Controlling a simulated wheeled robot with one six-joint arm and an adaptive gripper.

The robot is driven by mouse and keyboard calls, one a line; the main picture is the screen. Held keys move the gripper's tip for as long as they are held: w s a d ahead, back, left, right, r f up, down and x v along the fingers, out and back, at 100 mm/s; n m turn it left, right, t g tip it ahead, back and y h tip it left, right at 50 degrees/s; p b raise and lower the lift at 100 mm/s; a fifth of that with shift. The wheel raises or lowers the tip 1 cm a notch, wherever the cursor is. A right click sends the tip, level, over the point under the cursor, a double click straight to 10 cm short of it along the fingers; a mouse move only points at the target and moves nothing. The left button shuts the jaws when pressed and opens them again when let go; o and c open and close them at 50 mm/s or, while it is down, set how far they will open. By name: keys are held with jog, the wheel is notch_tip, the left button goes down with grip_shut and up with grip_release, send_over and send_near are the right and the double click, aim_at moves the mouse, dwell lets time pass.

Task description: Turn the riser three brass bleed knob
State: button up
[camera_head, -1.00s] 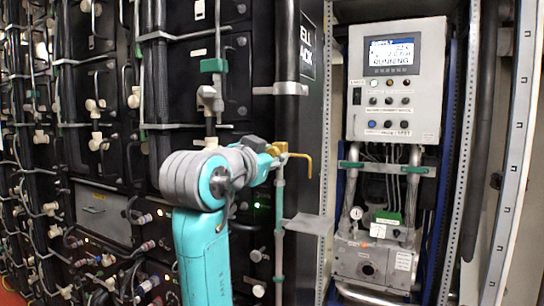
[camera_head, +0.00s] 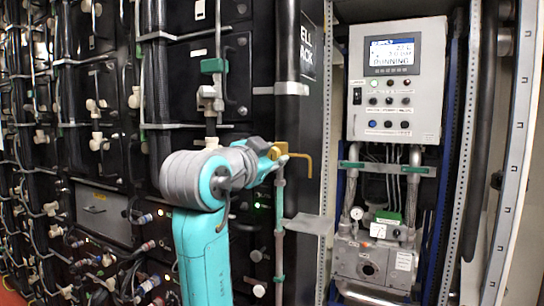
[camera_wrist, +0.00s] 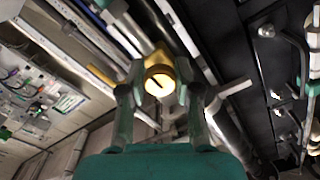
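In the head view my gripper (camera_head: 274,151) is at the top of a thin grey riser pipe (camera_head: 279,215), beside a bent brass spout (camera_head: 303,160) pointing right and down. The knob itself is mostly hidden there by my gripper.
Black battery racks (camera_head: 100,180) with cables and fittings fill the left. A grey control box (camera_head: 396,80) with a lit screen hangs at the right, above a pump unit (camera_head: 372,262). A grey plate (camera_head: 308,224) juts out just below the spout.

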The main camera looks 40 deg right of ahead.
jog(key=o, duration=0.4)
jog(key=shift+o, duration=0.2)
jog(key=v, duration=1.2)
